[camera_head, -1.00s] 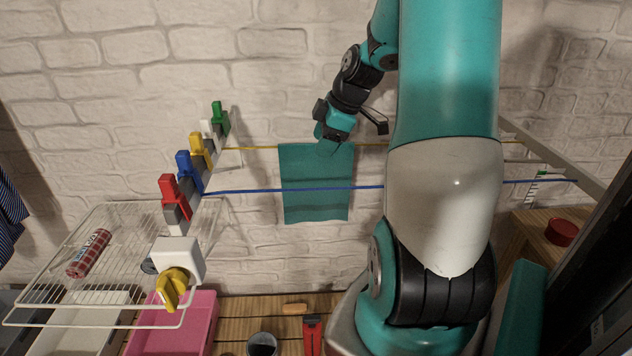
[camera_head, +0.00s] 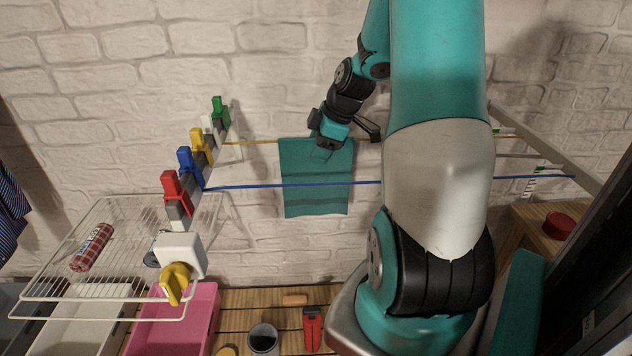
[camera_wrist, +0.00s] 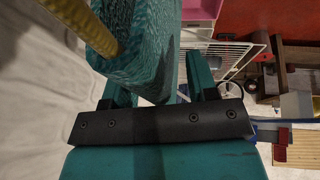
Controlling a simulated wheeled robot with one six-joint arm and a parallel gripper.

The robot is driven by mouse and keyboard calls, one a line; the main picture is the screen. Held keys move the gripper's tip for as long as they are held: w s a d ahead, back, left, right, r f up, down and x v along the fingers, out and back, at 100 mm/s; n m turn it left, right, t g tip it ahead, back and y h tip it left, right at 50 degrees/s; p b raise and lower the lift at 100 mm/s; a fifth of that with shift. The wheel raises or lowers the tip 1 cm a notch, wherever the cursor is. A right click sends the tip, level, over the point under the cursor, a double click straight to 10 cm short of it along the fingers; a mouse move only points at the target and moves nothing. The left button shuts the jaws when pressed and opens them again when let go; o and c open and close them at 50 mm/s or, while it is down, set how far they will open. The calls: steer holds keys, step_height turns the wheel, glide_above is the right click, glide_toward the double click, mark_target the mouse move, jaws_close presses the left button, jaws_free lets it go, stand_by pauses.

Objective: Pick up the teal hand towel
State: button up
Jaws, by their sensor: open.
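The teal hand towel (camera_head: 316,185) hangs over a yellow line (camera_head: 262,142), and a blue line (camera_head: 245,186) crosses in front of its lower part. My gripper (camera_head: 324,152) is at the towel's top edge, with its jaws open. In the wrist view the towel (camera_wrist: 148,48) is close, at the upper left, with the yellow line (camera_wrist: 88,25) running into it. The wrist view also shows my gripper (camera_wrist: 158,88); its right finger is beside the towel, and the left finger is mostly hidden by the towel. I cannot tell whether they touch.
Red, blue, yellow, white and green clips (camera_head: 187,160) sit along a bar at left. A wire rack (camera_head: 75,250) holds a red checked roll (camera_head: 92,247). A pink bin (camera_head: 175,318) is below. A white brick wall (camera_head: 270,80) stands close behind the towel.

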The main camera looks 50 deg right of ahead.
steer(key=shift+f, duration=0.1)
jaws_close()
stand_by(0.3)
steer(key=shift+r, duration=0.2)
steer(key=shift+r+p, duration=0.2)
steer(key=shift+p, duration=0.2)
steer(key=shift+r, duration=0.2)
step_height(320, 180, up, 16)
steer(key=s+b, duration=0.1)
steer(key=b, duration=0.3)
steer(key=s+d+b, duration=0.2)
steer(key=s+d, duration=0.1)
steer(key=s, duration=1)
steer(key=shift+d+b, duration=0.25)
steer(key=shift+b, duration=0.1)
